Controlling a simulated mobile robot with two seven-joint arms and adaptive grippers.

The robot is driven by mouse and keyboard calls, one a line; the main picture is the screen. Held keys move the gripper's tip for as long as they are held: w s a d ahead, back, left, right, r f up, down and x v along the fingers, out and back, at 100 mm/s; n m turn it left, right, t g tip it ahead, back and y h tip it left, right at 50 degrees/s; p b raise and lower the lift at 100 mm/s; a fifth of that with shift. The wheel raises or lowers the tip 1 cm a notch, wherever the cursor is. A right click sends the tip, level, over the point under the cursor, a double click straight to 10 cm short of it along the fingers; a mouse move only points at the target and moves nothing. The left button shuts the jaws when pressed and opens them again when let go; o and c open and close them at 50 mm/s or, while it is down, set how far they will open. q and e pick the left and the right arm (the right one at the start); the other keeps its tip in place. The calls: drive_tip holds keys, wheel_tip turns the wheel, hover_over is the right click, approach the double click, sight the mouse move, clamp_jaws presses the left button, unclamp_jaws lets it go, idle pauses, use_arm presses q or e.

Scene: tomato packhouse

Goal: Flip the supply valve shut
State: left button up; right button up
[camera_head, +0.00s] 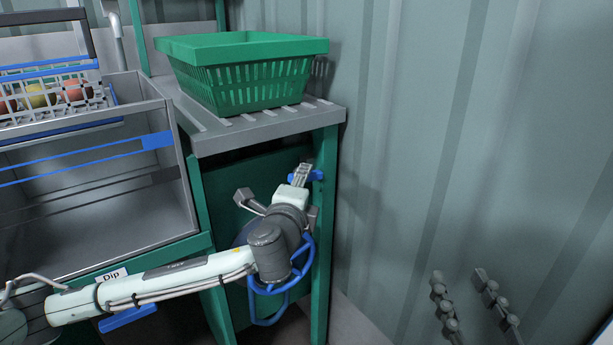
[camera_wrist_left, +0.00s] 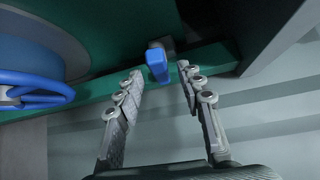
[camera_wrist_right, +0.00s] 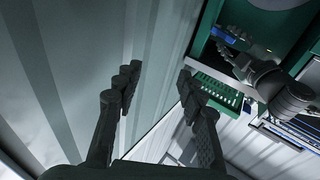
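The blue valve handle (camera_head: 318,175) is at the green post of the stand, under the grey shelf. My left gripper (camera_head: 301,174) reaches it from the left and hides part of it. In the left wrist view, the blue handle (camera_wrist_left: 158,66) shows between the tips of my left gripper (camera_wrist_left: 160,69). The fingers are open, with a gap on each side of the handle, and the valve body behind is mostly hidden. My right gripper (camera_head: 458,276) is open and empty in front of the corrugated wall, far from the valve; it also shows in the right wrist view (camera_wrist_right: 160,72).
A green crate (camera_head: 245,85) stands on the grey slatted shelf (camera_head: 215,138) above my left gripper. A grey dip tank (camera_head: 95,215) with a wire basket is at left. The corrugated wall (camera_head: 400,130) bounds the right.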

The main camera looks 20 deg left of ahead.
use_arm(q)
drive_tip(key=shift+w+a+f, duration=0.15)
drive_tip(key=shift+w, duration=0.8)
drive_tip(key=shift+w+a+f, duration=0.1)
drive_tip(key=shift+w+f, duration=0.05)
drive_tip(key=shift+w, duration=0.8)
use_arm(e)
drive_tip(key=shift+s+a+r+t+y, duration=0.15)
drive_tip(key=shift+r+t+y, duration=0.1)
drive_tip(key=shift+r, duration=0.2)
drive_tip(key=shift+s+a+r+t+y, duration=0.15)
drive_tip(key=shift+r+t, duration=0.1)
drive_tip(key=shift+r, duration=0.15)
drive_tip(key=shift+w, duration=0.1)
use_arm(q)
clamp_jaws()
